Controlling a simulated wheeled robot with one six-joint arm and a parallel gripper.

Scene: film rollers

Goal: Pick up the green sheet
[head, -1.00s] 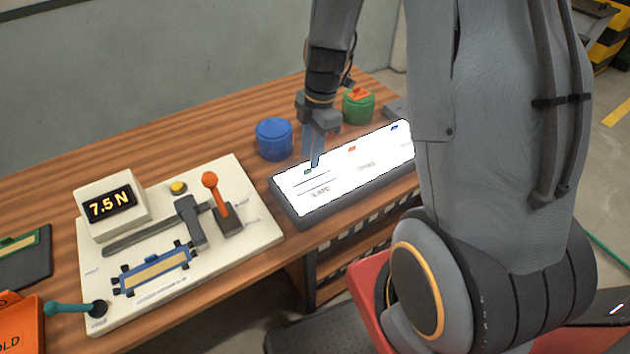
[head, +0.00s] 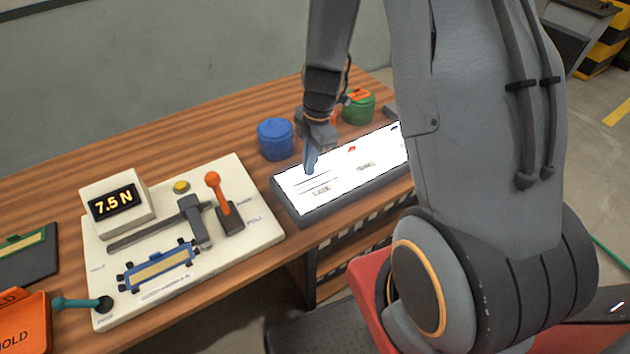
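My gripper (head: 309,171) points down over the left part of a bright white lit panel (head: 340,178), its bluish fingertips at or just above the surface. I cannot tell whether the fingers are open or shut, or whether they hold anything. I cannot make out a green sheet on the panel now; the spot at the fingertips is covered by the gripper. A small red piece (head: 351,148) lies further right on the panel, and a small blue piece (head: 394,128) lies near its far right end, partly behind my arm.
A blue round container (head: 275,140) and a green one (head: 357,107) with an orange top stand behind the panel. A cream board (head: 245,175) with an orange lever, a blue frame and a 7.5 N display (head: 114,200) lies to the left. An orange sign (head: 25,325) stands front left.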

